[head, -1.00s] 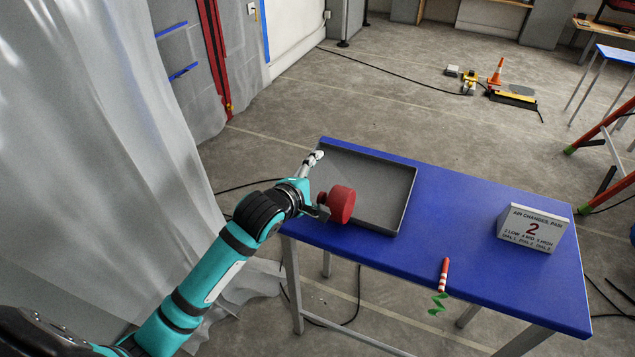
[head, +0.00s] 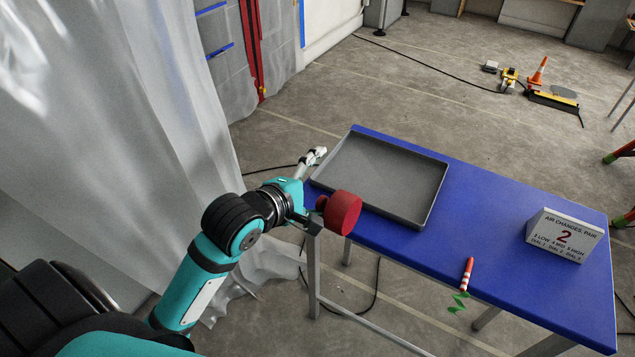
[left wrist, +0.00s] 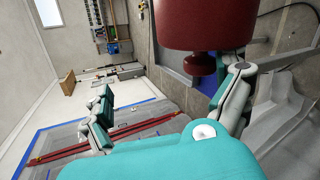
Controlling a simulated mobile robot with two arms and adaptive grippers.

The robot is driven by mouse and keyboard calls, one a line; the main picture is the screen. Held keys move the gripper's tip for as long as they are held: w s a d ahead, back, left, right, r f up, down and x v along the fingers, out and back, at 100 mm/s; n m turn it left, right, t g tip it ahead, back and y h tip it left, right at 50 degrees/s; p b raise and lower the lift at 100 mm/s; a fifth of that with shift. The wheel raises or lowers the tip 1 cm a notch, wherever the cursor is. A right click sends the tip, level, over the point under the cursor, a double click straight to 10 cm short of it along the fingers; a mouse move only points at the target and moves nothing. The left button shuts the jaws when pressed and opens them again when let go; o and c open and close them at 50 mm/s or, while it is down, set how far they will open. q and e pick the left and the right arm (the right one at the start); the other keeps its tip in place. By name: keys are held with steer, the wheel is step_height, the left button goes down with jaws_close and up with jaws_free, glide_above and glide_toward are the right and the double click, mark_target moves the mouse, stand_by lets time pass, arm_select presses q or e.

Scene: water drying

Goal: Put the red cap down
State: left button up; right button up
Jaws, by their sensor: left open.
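The red cap (head: 342,212) is a short red cylinder with a small knob, at the left end of the blue table (head: 480,215). In the head view it overlaps the table's front left edge; I cannot tell whether it touches the tabletop. My left gripper (head: 317,188) is open with its fingers spread at that end of the table, right beside the cap. In the left wrist view the cap (left wrist: 208,24) hangs large at the top, its knob close to the right finger of my left gripper (left wrist: 172,84). My right gripper is not in view.
A shallow grey tray (head: 432,200) lies on the table behind the cap. Pale plastic sheeting (head: 110,120) hangs at left.

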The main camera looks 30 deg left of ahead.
arm_select(q)
jaws_close()
stand_by(0.7)
stand_by(0.3)
